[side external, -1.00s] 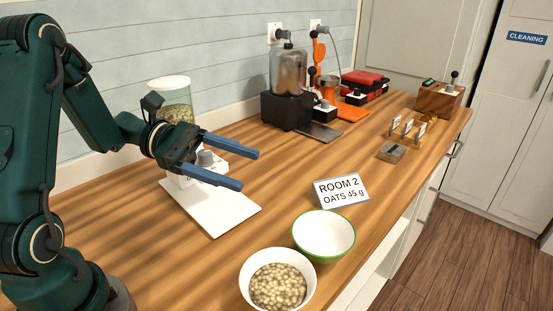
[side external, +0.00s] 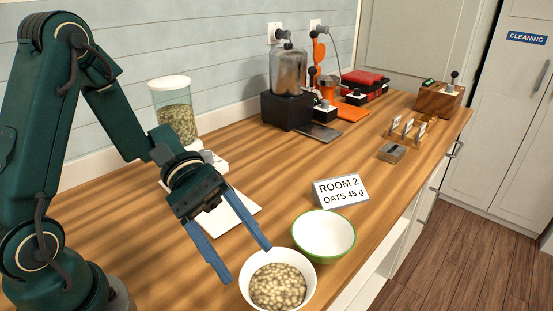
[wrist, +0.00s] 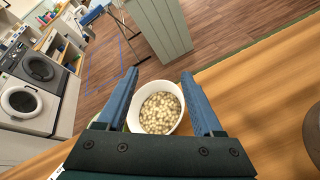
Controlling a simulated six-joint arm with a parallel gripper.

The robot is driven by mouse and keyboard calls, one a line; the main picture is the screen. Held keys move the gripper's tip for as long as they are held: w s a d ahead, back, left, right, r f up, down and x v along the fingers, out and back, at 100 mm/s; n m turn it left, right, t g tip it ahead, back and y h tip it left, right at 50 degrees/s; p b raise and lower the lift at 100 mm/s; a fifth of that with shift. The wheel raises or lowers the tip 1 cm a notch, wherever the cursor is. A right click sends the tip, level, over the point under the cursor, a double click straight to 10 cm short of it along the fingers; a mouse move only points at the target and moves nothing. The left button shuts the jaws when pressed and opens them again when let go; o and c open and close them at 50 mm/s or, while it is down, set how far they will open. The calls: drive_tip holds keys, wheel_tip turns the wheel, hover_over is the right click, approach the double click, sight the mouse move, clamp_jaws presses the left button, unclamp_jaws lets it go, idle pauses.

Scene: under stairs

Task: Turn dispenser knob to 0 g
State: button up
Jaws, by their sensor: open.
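The dispenser (side external: 175,108) stands against the wall, a clear canister of oats with a white lid, above a white base plate (side external: 236,217). Its knob is mostly hidden behind my arm, so its setting cannot be read. My gripper (side external: 248,266) is open and empty, in front of the dispenser, its blue fingers pointing down toward the near counter. The fingertips are close to a white bowl (side external: 247,285) filled with pale round pieces. In the wrist view that bowl (wrist: 134,102) shows between the open fingers (wrist: 160,75).
A green-rimmed empty bowl (side external: 323,236) stands beside the filled bowl. A sign (side external: 340,191) reads "ROOM 2 OATS 45 g". A blender-like machine (side external: 288,82), an orange device (side external: 318,60), a red case (side external: 366,80) and a wooden box (side external: 438,100) stand farther back.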

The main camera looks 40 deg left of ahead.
sight(241, 284)
wheel_tip(241, 284, down, 8)
drive_tip(key=shift+f, duration=0.25)
idle(0.5)
